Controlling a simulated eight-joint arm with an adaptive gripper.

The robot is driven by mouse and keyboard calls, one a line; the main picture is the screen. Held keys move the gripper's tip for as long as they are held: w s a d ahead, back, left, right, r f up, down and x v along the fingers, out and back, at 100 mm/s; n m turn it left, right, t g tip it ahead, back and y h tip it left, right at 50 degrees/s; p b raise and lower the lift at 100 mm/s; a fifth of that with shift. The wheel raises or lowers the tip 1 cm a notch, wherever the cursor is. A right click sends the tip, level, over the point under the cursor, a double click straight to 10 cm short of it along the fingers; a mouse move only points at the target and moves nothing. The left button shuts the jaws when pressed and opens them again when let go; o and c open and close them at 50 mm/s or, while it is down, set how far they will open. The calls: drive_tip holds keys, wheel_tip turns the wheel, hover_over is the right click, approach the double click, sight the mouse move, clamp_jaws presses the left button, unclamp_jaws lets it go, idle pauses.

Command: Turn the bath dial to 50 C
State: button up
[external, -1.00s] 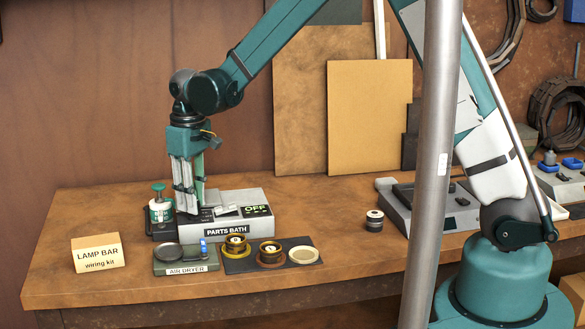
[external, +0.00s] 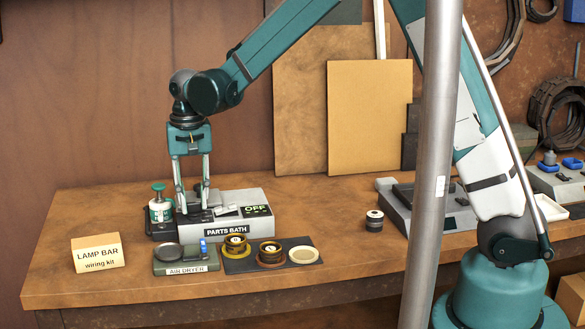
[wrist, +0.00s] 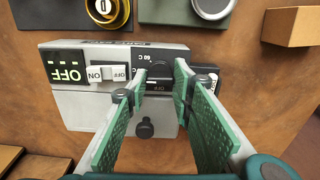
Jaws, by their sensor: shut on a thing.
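The parts bath (external: 262,225) is a grey box at the left of the bench. Its display (wrist: 67,66) reads OFF. The dark bath dial (wrist: 160,70) shows in the wrist view between my fingertips, with a "60 C" mark beside it; its exact setting is not readable. My gripper (wrist: 162,74) points down at the dial and is shut on it, one finger on each side. In the external view my gripper (external: 193,211) stands over the bath's left part and the fingers hide the dial.
A white ON/OFF rocker switch (wrist: 108,74) sits between display and dial. A green-topped bottle (external: 160,206) stands close left of my gripper. The air dryer (external: 186,261) and a dark mat (external: 236,266) with brass parts lie in front.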

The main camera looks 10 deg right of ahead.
sight(195, 202)
idle(0.3)
drive_tip(key=o, duration=0.9)
drive_tip(key=shift+r, duration=0.1)
drive_tip(key=shift+r, duration=5.9)
